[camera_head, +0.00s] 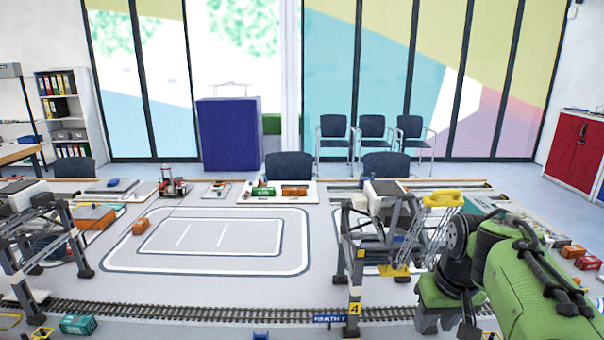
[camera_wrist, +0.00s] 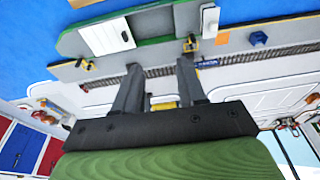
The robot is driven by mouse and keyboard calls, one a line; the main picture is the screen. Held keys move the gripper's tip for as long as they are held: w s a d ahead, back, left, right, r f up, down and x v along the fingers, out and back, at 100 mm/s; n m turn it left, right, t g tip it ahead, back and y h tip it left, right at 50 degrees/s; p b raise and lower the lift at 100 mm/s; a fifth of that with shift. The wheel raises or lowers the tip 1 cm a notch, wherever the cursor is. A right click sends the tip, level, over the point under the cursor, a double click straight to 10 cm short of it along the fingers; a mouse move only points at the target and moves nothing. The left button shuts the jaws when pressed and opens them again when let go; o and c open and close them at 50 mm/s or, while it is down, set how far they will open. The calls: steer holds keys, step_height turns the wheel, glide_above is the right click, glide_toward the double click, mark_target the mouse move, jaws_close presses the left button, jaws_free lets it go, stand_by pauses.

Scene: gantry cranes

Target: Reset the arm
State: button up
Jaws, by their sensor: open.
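My arm (camera_head: 525,285) is green and black and reaches in from the lower right of the head view, bent at a black joint. My gripper (camera_wrist: 160,78) shows in the wrist view with two dark fingers spread apart. Nothing is held between the fingers. The model railway table lies beyond them, with track and a small yellow part showing past the gap. In the head view the gripper end is low at the right, close to the track, and partly cut off by the lower edge.
A gantry crane (camera_head: 355,250) stands just left of my arm, with a yellow piece (camera_head: 442,200) behind. Another crane (camera_head: 45,240) is at the left. The railway track (camera_head: 220,311) runs along the front. A green container (camera_head: 78,324) lies front left. The white marked middle (camera_head: 205,238) is mostly clear.

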steer(key=s+a+t, duration=0.1)
steer(key=s+a, duration=0.2)
steer(key=s, duration=0.4)
steer(key=s+a+t, duration=0.1)
steer(key=s+a, duration=0.2)
steer(key=s, duration=0.3)
steer(key=s+a+f+t, duration=0.1)
steer(key=s+a, duration=0.1)
steer(key=s, duration=0.5)
steer(key=shift+s+a, duration=0.35)
steer(key=shift+a, duration=0.05)
